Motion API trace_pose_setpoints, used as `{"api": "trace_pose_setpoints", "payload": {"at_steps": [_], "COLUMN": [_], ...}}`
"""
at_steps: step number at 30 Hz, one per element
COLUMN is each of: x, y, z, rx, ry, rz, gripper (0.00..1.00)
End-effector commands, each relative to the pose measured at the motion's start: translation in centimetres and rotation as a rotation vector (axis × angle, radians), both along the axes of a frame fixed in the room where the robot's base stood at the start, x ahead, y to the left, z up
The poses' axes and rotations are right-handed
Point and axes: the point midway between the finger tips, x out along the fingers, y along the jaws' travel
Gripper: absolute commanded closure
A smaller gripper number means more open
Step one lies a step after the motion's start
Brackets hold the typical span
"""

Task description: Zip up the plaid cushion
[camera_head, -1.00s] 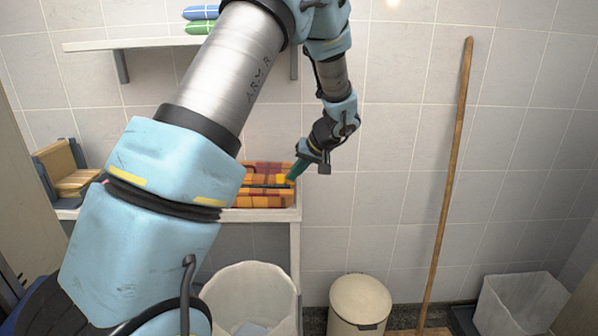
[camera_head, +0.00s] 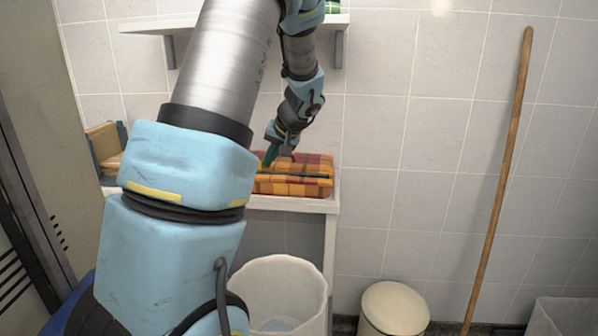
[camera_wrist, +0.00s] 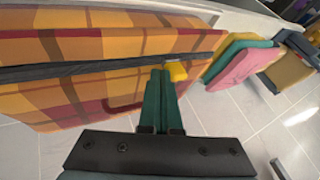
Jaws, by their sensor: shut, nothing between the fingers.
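The orange, red and yellow plaid cushion (camera_head: 305,187) lies on a white shelf or table against the tiled wall. The wrist view shows it close up (camera_wrist: 75,103), with a dark zip strip (camera_wrist: 85,68) running along its side. A yellow pull tab (camera_wrist: 176,71) sits on the strip towards the right end. My gripper (camera_head: 268,160) is at the cushion's left part in the head view. In the wrist view its teal fingers (camera_wrist: 160,73) are together and empty, with their tips just left of the tab. I cannot tell whether they touch it. My arm hides the cushion's left end in the head view.
Folded teal, yellow and pink cloths (camera_wrist: 240,62) lie beyond the cushion's right end in the wrist view. A tan, blue-framed object (camera_head: 103,145) stands left on the white surface (camera_head: 320,205). A white bin (camera_head: 280,285), a lidded bin (camera_head: 394,307) and a leaning wooden pole (camera_head: 508,150) stand below and right.

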Motion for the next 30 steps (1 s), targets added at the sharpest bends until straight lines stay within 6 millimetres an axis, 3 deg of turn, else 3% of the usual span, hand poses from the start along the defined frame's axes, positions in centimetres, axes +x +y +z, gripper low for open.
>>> {"api": "trace_pose_setpoints", "payload": {"at_steps": [3, 10, 17, 30], "x": [0.5, 1.1, 1.3, 1.4], "y": [2.9, 6.0, 7.0, 6.9], "z": [-0.2, 0.0, 0.0, 0.0], "rx": [0.000, 0.000, 0.000, 0.002], "ry": [-0.001, 0.000, 0.000, 0.001], "rz": [0.004, 0.001, -0.001, 0.002], "gripper": [1.00, 1.00, 1.00, 1.00]}}
